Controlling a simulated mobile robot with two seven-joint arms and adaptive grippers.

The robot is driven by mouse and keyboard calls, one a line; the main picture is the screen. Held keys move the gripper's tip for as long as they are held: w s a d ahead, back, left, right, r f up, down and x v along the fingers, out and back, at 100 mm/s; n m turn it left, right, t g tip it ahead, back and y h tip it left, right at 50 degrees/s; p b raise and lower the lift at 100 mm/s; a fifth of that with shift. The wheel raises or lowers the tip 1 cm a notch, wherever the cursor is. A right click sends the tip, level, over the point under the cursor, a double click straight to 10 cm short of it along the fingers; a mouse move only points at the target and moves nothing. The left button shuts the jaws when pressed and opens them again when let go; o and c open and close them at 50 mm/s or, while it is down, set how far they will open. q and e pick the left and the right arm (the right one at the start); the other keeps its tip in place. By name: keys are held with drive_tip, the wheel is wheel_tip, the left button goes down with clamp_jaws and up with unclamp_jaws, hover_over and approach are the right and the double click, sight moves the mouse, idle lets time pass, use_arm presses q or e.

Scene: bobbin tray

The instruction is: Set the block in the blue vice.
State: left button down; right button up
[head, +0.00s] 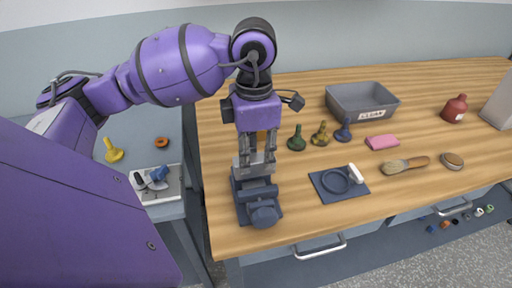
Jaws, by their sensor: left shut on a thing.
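The blue vice (262,212) stands near the front left of the wooden table, its rounded front end toward me. My left gripper (256,165) comes straight down over it and is shut on the block (240,168). The block is light grey, and much of it is hidden by the fingers. It is at the vice's upper end. I cannot tell whether it touches the jaws or sits between them. My right gripper is not in view.
To the right on the wooden table (300,215) are a dark mat with a ring (338,181), a brush (405,165), a pink block (382,141), several bobbin-like pieces (321,134) and a grey labelled bin (362,99). A lower left table holds a small tray (160,187).

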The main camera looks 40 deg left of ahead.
sight(254, 170)
use_arm(q)
drive_tip(key=shift+f, duration=0.8)
drive_tip(key=shift+f+b, duration=1.05)
drive_tip(key=shift+f, duration=0.3)
drive_tip(key=shift+f+b, duration=0.35)
drive_tip(key=shift+f, duration=0.2)
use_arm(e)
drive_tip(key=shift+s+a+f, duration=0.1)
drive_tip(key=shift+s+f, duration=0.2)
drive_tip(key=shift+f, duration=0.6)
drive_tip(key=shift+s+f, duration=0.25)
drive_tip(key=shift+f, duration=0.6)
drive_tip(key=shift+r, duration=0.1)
use_arm(q)
drive_tip(key=c, duration=1.5)
unclamp_jaws()
drive_tip(key=shift+o, duration=0.8)
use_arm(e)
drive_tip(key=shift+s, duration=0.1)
use_arm(q)
wheel_tip(254, 170, up, 12)
